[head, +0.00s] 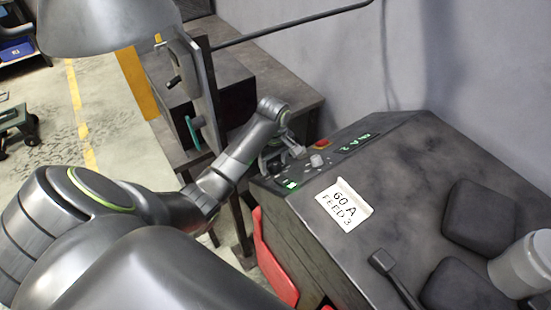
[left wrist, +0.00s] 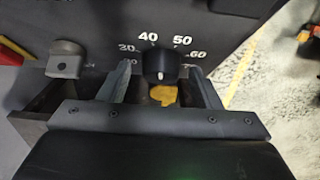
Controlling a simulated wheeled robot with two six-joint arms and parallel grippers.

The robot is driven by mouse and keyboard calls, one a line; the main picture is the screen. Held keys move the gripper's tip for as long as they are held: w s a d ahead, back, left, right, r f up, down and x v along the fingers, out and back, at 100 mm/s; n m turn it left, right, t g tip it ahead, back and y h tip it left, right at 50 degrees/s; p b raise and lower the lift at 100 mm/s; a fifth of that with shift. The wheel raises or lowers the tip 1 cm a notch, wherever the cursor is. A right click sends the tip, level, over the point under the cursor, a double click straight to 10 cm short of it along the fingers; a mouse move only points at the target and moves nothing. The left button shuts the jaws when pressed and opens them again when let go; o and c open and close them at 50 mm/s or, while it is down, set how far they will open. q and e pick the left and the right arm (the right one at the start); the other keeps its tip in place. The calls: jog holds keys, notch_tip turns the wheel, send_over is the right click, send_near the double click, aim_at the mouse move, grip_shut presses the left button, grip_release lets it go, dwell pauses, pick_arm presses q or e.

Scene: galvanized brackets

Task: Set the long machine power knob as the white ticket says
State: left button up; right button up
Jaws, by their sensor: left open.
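The white ticket (head: 343,205) lies on the machine top and reads "60 A" and "FEED 3". In the left wrist view, a black knob (left wrist: 162,62) sits on a dark panel with 30, 40, 50 and 60 printed around it, and another figure is partly hidden at lower left. A small white mark shows on the knob's near face; I cannot tell which figure it indicates. My left gripper (left wrist: 158,74) is open, one finger on either side of the knob; contact is unclear. In the head view my left gripper (head: 283,152) is at the panel and hides the knob.
A grey knob (left wrist: 65,58) stands left of the black knob, with a red-and-yellow stop button (left wrist: 12,52) beyond. The head view shows a green display (head: 357,143) on the panel and a lever (head: 385,265) on the machine top. Dark upright machinery (head: 205,95) stands beside my left arm.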

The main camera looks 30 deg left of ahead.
pick_arm(q)
jog(key=shift+s+d+r, duration=0.1)
jog(key=shift+s, duration=0.05)
jog(key=shift+c, duration=1.4)
jog(key=c, duration=0.7)
jog(key=m+t, duration=0.1)
jog(key=m+t+h, duration=0.1)
jog(key=m, duration=0.1)
jog(key=m+t+h, duration=0.1)
jog(key=shift+s+a+m, duration=0.3)
jog(key=shift+s+m, duration=0.05)
jog(key=shift+m, duration=0.05)
jog(key=shift+s+a+m+t+h, duration=0.15)
jog(key=shift+m+t+h, duration=0.4)
jog(key=shift+m, duration=0.45)
jog(key=shift+a+f+m+t+h, duration=0.1)
jog(key=shift+m+t+h, duration=0.1)
jog(key=shift+m+h, duration=0.35)
jog(key=shift+f+m+t+h, duration=0.15)
jog(key=shift+m+h, duration=0.15)
jog(key=shift+m, duration=0.35)
